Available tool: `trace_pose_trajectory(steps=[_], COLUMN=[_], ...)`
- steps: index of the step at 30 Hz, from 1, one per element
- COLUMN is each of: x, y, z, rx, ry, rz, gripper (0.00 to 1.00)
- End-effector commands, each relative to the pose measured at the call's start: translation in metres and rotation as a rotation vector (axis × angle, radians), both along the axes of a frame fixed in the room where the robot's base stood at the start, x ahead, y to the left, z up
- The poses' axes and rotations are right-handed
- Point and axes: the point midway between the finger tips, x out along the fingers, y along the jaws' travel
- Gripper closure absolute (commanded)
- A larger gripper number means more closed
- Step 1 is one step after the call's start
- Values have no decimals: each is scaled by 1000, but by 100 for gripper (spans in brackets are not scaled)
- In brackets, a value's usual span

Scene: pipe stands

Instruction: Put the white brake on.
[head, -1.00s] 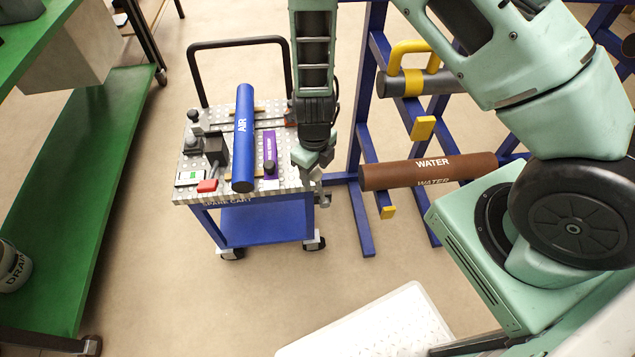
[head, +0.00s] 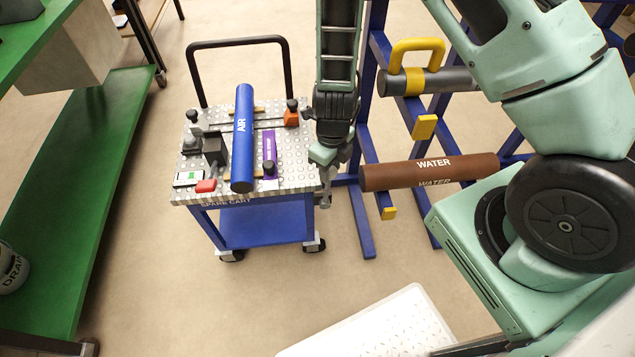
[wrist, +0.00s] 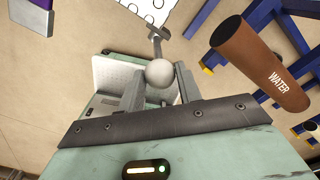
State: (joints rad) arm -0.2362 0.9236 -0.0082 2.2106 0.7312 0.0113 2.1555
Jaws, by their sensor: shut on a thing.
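The white brake shows in the wrist view as a pale round knob (wrist: 160,73) on a grey lever that runs up to the edge of the cart's perforated top. My gripper (wrist: 159,80) has one finger on each side of the knob and is shut on it. In the head view my gripper (head: 324,160) is at the right edge of the spare cart (head: 255,200). The knob is mostly hidden there by my gripper.
A brown WATER pipe (head: 425,172) on a blue stand is close at right. Open floor lies in front of the cart.

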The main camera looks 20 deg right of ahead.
Motion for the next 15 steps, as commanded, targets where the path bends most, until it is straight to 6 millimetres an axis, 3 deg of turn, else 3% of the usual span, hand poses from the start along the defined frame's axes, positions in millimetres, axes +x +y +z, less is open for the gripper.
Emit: trace_pose_trajectory(steps=[6,15], x=[-3,-4], y=[-13,-15], z=[0,1], rx=[-1,-2], ry=[-2,-3], rz=[-2,-1], gripper=[74,74])
